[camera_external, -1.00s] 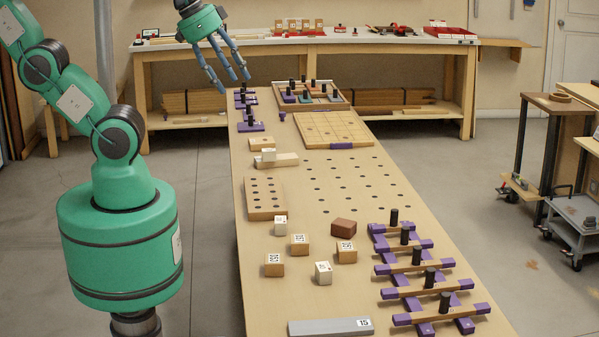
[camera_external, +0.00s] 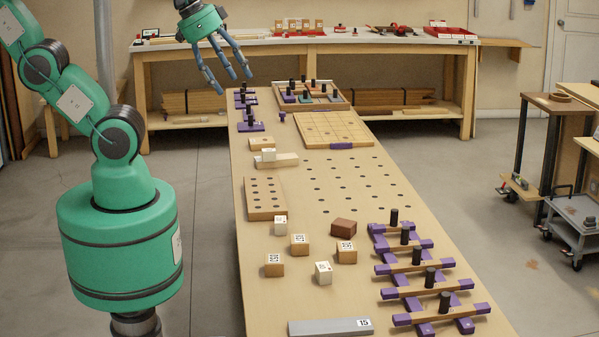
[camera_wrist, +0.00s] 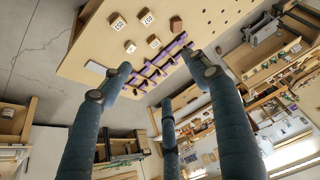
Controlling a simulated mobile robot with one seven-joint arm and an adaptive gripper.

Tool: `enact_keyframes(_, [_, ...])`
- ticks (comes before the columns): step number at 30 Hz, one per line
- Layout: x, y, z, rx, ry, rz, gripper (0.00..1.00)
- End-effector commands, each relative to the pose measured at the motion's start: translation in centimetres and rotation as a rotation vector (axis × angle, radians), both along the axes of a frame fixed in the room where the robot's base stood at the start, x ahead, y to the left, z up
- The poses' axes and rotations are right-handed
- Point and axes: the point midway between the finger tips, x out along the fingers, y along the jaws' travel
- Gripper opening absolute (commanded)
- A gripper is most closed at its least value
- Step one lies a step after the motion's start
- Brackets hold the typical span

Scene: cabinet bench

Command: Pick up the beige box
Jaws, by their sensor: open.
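Several small light boxes stand on the long bench. Tan ones are a front-left box (camera_external: 274,265), a middle box (camera_external: 299,245) and a right box (camera_external: 347,252). Paler cream ones are a front box (camera_external: 323,273), a left box (camera_external: 280,225) and a farther box (camera_external: 268,156). I cannot tell which is the beige box. The wrist view shows tan boxes (camera_wrist: 118,23) (camera_wrist: 148,18) (camera_wrist: 154,41) and the front cream box (camera_wrist: 130,47) beyond my fingertips. My three-fingered gripper (camera_external: 234,82) is open and empty, high above the bench's far-left end, away from the boxes.
A brown box (camera_external: 343,227) stands beside the tan ones. Purple-ended racks with black pegs (camera_external: 418,267) line the front right. A grey bar (camera_external: 330,326) lies at the front. A drilled block (camera_external: 265,198) is on the left. The perforated middle of the bench is clear.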

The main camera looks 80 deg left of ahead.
Motion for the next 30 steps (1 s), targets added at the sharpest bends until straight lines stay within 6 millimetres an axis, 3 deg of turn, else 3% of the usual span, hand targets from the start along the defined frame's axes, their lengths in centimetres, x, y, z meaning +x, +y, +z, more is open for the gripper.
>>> enact_keyframes(8, [1.8,1.3,0.3,0.046,0.019,-0.042,0.61])
enact_keyframes(14, [5.5,4.3,0.7,0.137,0.058,-0.137,0.61])
enact_keyframes(23, [11.9,11.5,0.0,0.286,0.148,-0.336,0.61])
enact_keyframes(30, [16.1,18.6,-2.1,0.379,0.231,-0.507,0.61])
